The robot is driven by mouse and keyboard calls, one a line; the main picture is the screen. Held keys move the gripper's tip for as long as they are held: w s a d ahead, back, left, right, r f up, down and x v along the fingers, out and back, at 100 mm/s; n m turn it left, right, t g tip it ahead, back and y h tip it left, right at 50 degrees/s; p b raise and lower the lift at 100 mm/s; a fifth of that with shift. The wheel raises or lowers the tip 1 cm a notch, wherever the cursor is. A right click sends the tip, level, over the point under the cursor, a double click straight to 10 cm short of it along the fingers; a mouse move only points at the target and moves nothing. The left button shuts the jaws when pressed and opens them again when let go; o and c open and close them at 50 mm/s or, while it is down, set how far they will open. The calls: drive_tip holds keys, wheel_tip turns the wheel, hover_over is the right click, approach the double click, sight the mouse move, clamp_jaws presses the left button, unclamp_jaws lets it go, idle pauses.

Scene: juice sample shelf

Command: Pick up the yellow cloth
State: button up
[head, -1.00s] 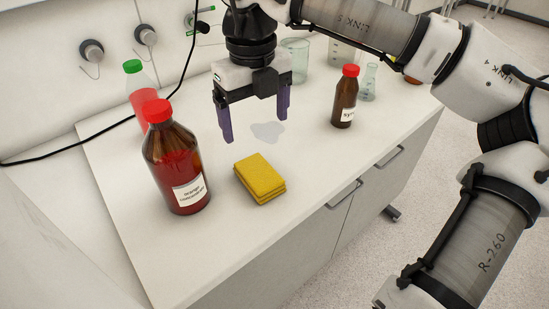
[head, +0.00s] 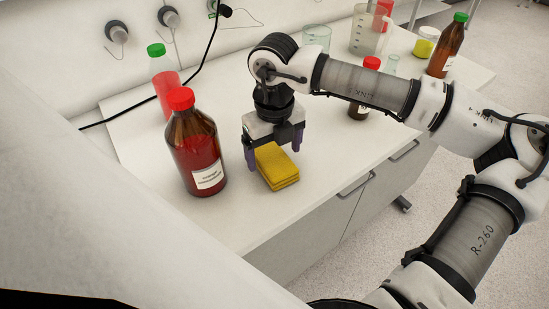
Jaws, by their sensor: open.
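The yellow cloth (head: 279,168) lies folded in a stack on the white bench, right of the large brown bottle. My gripper (head: 275,153) is open and points down at the cloth's far end. One purple finger is at the cloth's left side and the other at its far right corner. I cannot tell whether the fingers touch it. The clear puddle seen earlier is hidden now behind my gripper.
A large brown bottle (head: 196,150) with a red cap stands close left of my gripper. A green-capped bottle (head: 166,85) with red liquid is behind it. A small red-capped bottle (head: 370,64) is partly behind my arm. Beakers (head: 369,38) stand at the back right. The bench front (head: 262,222) is clear.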

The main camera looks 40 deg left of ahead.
sight(274, 160)
drive_tip(key=shift+f, duration=0.75)
drive_tip(key=c, duration=1.1)
drive_tip(key=shift+o, duration=0.2)
wheel_tip(274, 160, up, 20)
drive_tip(key=b, duration=0.3)
drive_tip(key=o, duration=0.4)
drive_tip(key=c, duration=0.3)
